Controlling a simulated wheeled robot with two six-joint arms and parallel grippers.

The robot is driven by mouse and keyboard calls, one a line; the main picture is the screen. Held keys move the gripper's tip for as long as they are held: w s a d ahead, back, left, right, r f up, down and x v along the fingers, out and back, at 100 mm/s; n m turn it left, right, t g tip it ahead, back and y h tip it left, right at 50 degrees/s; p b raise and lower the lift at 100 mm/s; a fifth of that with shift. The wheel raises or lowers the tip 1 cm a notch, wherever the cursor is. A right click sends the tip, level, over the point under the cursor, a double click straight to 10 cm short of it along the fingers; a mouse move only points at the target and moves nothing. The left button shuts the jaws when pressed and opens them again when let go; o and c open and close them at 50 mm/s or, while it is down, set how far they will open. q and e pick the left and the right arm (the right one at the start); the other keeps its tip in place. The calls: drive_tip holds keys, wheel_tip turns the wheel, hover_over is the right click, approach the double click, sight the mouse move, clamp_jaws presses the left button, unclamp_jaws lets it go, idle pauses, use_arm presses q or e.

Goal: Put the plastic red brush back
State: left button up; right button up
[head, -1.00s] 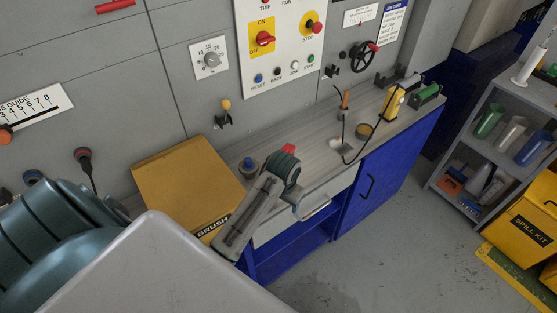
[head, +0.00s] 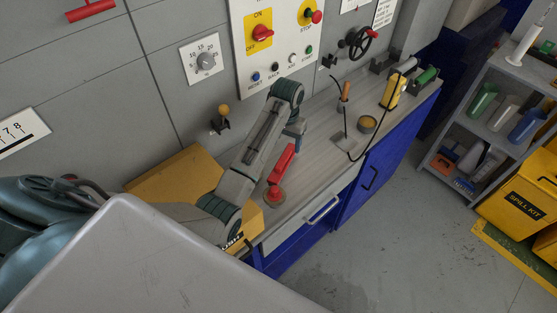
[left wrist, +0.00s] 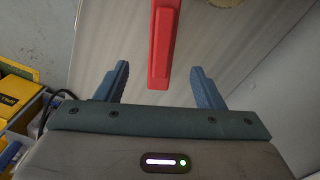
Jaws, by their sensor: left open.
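The red brush (head: 281,164) shows as a long red bar on the grey worktop (head: 320,150), with a round red part (head: 275,195) at its near end. I cannot tell whether they are joined. My left gripper (head: 295,135) is above the worktop at the brush's far end, its fingers partly hidden by the wrist. In the left wrist view the fingers are open, and the red bar (left wrist: 161,45) lies between and beyond them, not clamped. A yellow box (head: 180,178), its label partly hidden by my arm, stands to the left. My right gripper is not in view.
A control panel (head: 280,48) and yellow-knobbed lever (head: 222,118) are on the wall behind. Blue cabinet (head: 375,165) below; open floor to the right.

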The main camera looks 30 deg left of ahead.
sight(284, 157)
use_arm(q)
drive_tip(key=f, duration=0.1)
drive_tip(key=d+f, duration=0.1)
drive_tip(key=shift+s+f, duration=0.25)
drive_tip(key=shift+f, duration=0.05)
drive_tip(key=f, duration=0.2)
drive_tip(key=a+f, duration=0.1)
drive_tip(key=f, duration=0.1)
drive_tip(key=shift+s+a+f, duration=0.15)
drive_tip(key=shift+a+f, duration=0.05)
drive_tip(key=shift+f, duration=0.55)
drive_tip(key=shift+d, duration=0.15)
drive_tip(key=c, duration=1.2)
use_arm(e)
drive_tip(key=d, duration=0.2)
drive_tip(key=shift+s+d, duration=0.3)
